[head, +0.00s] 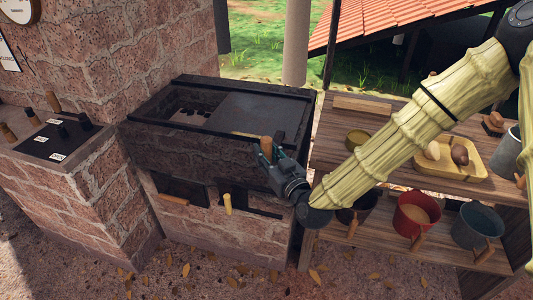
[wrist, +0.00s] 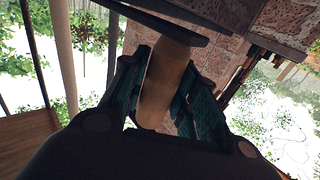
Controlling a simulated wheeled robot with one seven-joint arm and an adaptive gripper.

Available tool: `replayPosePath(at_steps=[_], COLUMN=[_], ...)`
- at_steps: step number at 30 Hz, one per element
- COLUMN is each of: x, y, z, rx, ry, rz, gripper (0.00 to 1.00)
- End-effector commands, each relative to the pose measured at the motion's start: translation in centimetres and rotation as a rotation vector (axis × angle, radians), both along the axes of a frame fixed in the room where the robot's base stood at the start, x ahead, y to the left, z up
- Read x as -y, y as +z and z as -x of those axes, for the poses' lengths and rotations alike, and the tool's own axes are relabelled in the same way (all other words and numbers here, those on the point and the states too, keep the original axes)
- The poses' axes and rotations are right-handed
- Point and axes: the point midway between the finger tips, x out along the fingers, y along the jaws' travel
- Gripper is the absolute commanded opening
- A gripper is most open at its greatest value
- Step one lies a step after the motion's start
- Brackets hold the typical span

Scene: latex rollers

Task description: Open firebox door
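My gripper (head: 268,158) is at the front right of the brick stove, just below its dark metal top. A wooden handle (wrist: 165,85) stands between its two fingers in the wrist view. The fingers look shut on it, one on each side. The handle joins a dark metal bar or plate at its far end. In the head view the handle's tip (head: 266,147) shows above the gripper. The stove front has dark openings or doors, one on the left (head: 182,188) and one on the right (head: 262,205). The arm and gripper partly hide the right side.
A yellow wooden handle (head: 228,203) and a brown one (head: 173,199) stick out of the stove front. To the right, a wooden shelf (head: 340,135) holds a tray and several pots, including a red pot (head: 403,218). A brick counter (head: 60,190) stands at the left.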

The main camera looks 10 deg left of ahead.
Motion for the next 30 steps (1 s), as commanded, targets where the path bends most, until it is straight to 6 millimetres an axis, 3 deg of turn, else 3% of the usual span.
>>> replayPosePath(at_steps=[1, 3, 17, 30], x=[0.1, 0.1, 0.7, 5.7], y=[0.1, 0.1, 0.0, 0.0], z=[-0.1, -0.1, 0.8, 6.4], rx=[0.002, 0.001, -0.001, -0.002], ry=[-0.002, -0.002, 0.000, -0.001], rz=[-0.001, -0.001, 0.001, 0.001], gripper=[0.41, 0.51, 0.51, 0.51])
